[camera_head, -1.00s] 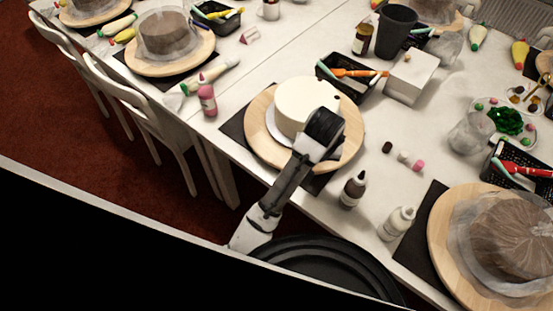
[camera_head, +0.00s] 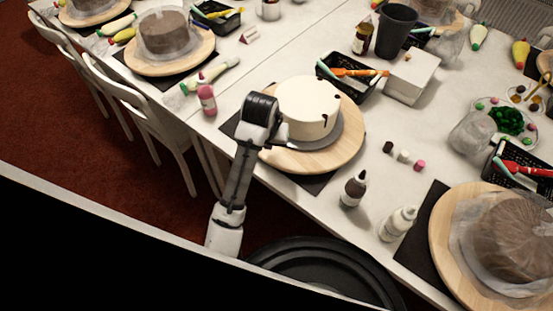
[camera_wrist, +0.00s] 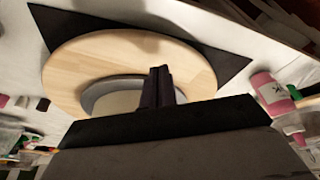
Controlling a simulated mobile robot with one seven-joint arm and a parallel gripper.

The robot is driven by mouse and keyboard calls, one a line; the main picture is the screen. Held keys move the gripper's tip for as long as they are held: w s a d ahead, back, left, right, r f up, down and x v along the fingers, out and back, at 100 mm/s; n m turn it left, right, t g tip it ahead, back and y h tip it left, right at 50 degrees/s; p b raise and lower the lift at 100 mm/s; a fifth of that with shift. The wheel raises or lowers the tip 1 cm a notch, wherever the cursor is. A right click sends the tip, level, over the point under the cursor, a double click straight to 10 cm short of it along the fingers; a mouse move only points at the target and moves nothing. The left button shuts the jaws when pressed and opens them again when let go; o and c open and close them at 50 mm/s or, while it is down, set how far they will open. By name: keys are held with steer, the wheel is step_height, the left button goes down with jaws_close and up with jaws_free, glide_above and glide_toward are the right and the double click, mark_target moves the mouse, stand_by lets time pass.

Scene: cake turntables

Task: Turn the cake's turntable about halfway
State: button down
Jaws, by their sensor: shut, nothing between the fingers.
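The white cake (camera_head: 307,106) with dark marks on its side sits on a grey board (camera_head: 322,142) on the round wooden turntable (camera_head: 335,158). The turntable stands on a dark mat (camera_head: 312,184). My arm reaches over the turntable's left side in the head view, and its wrist hides that part of the rim. In the wrist view my gripper (camera_wrist: 160,72) is shut and empty, over the turntable (camera_wrist: 88,68) near the grey board (camera_wrist: 94,96). I cannot tell whether the fingertips touch the wood. The cake is mostly hidden there behind the gripper.
A pink bottle (camera_head: 206,96) stands to the left of the turntable. A brown bottle (camera_head: 354,188) and a white bottle (camera_head: 398,223) stand to the right. A black basket (camera_head: 350,90) and a white box (camera_head: 411,76) are behind. Another turntable (camera_head: 452,242) is at lower right.

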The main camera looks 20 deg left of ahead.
steer(key=shift+f, duration=0.15)
steer(key=shift+f+b, duration=1.35)
steer(key=shift+b, duration=0.05)
steer(key=d, duration=0.1)
steer(key=d+p, duration=0.1)
steer(key=d, duration=0.1)
steer(key=s+d, duration=0.1)
steer(key=d, duration=0.1)
steer(key=shift+d+r, duration=0.15)
steer(key=shift+r, duration=0.05)
steer(key=shift+d+f+p, duration=0.1)
steer(key=shift+d+p, duration=0.2)
steer(key=shift+d, duration=0.25)
steer(key=d, duration=0.4)
steer(key=w+d+p, duration=0.1)
steer(key=d, duration=0.1)
steer(key=shift+d, duration=0.15)
